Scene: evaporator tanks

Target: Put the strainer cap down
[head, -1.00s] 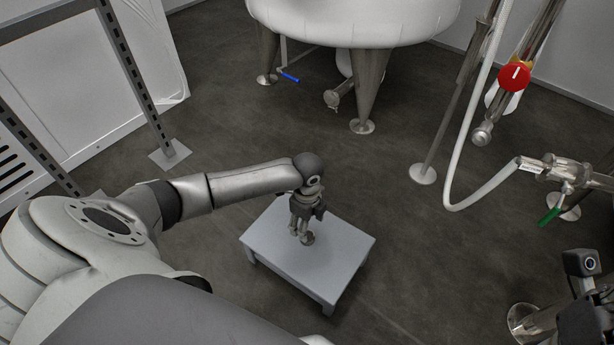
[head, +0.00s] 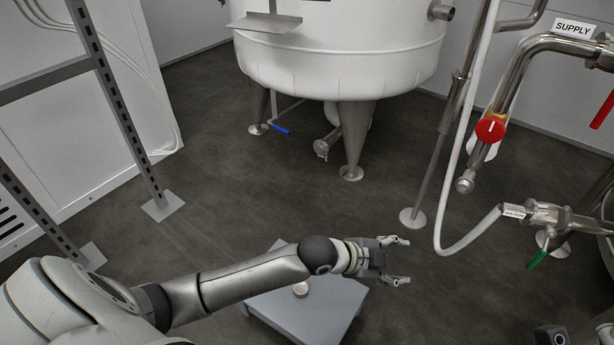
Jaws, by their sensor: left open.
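The strainer cap (head: 300,289) is a small, pale round piece resting on the grey low table (head: 335,312). My left gripper (head: 402,261) is open and empty, with its two fingers spread and pointing right. It is to the right of the cap and apart from it, beyond the table's right edge in the picture. My left forearm passes just above the cap in the picture and hides part of the table's far side. My right gripper's fingers are not visible.
A large white tank (head: 340,70) on metal legs stands behind. A pale hose (head: 450,180) and steel pipes with a red valve (head: 490,129) and green handle (head: 537,259) are at the right. A metal rack post (head: 125,110) stands left. Dark floor between is clear.

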